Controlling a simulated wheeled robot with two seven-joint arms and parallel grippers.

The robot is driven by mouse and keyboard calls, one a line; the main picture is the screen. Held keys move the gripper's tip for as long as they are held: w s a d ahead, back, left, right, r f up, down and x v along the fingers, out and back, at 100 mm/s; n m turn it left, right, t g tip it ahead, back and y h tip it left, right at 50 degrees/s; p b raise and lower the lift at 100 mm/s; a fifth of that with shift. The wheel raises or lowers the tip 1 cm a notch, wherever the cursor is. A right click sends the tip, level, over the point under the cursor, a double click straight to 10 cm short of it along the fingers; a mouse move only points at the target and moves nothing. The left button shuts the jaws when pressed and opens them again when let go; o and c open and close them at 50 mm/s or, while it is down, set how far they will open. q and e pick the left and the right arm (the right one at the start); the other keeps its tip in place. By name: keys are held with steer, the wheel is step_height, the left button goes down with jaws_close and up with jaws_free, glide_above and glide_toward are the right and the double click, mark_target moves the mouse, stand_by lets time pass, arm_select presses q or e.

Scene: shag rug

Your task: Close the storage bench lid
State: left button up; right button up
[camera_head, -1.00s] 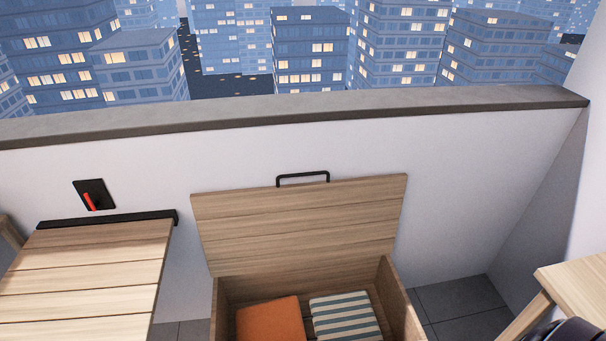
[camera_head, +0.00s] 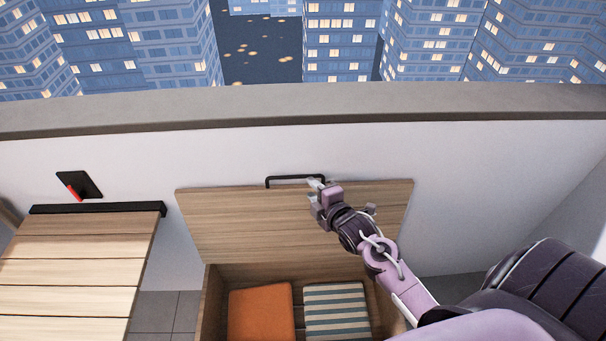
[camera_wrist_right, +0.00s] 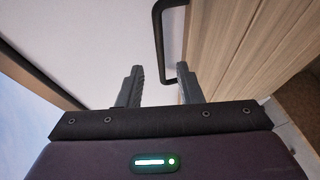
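The storage bench (camera_head: 212,300) stands with its wooden lid (camera_head: 240,225) raised and leaning back near the white wall. A black bar handle (camera_head: 285,179) is fixed at the lid's top edge. My right gripper (camera_head: 317,184) is at the right end of this handle. In the right wrist view its two fingers (camera_wrist_right: 159,82) are apart, and the handle (camera_wrist_right: 160,35) runs down between and just beyond their tips. No grip on it shows. My left gripper is in neither view.
An orange cushion (camera_head: 261,313) and a striped cushion (camera_head: 336,311) lie inside the bench. A slatted wooden table (camera_head: 75,265) stands at the left, below a black wall plate with a red lever (camera_head: 78,187). A grey-topped parapet (camera_head: 300,107) runs behind.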

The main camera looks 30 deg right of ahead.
steer(key=x, duration=0.6)
steer(key=shift+w+p, duration=0.15)
steer(key=shift+p, duration=0.15)
steer(key=shift+f, duration=0.1)
jaws_close()
